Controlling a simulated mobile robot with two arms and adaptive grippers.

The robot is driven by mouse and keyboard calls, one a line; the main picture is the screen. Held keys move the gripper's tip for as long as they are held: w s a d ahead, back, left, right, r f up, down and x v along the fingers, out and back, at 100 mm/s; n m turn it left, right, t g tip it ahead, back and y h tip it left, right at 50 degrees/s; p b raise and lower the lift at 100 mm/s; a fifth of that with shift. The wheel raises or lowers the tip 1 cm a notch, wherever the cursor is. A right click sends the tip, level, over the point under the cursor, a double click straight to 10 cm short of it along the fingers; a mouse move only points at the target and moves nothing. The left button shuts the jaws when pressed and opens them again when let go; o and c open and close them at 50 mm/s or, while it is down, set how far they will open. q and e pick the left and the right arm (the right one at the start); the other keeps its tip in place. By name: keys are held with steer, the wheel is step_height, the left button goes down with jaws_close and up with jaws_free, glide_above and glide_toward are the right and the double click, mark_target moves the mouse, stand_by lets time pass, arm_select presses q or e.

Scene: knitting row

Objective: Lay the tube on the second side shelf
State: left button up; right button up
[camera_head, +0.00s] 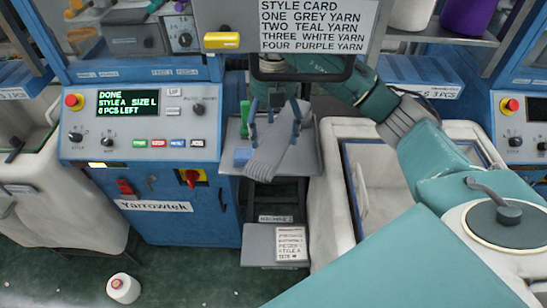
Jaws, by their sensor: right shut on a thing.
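The tube (265,162), a grey ribbed knitted piece, hangs at a slant from my right gripper (276,122). The gripper's blue fingers are shut on its upper end. The tube is in front of or over the upper grey side shelf (309,161) beside the blue machine; I cannot tell whether it touches. A lower grey side shelf (256,231) is below, with a small label on its edge and a printed card (291,244) on its right part. Which shelf counts as second is not readable. My left gripper is not in view.
A green item (244,118) and a blue block (242,156) are on the upper shelf's left. The machine panel (140,125) reads done. A white bin (325,190) stands close on the right. A white yarn cone (123,288) is on the floor.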

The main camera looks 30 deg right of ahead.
step_height(320, 180, down, 7)
steer(key=shift+a+p, duration=0.1)
steer(key=shift+p, duration=0.5)
step_height(320, 180, down, 3)
steer(key=shift+f+p, duration=0.2)
steer(key=shift+p, duration=0.3)
steer(key=shift+f, duration=0.45)
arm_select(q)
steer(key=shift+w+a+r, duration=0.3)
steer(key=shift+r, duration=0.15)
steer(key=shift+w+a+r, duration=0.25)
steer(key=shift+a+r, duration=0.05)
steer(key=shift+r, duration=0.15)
arm_select(e)
steer(key=shift+f, duration=0.1)
steer(key=o, duration=0.9)
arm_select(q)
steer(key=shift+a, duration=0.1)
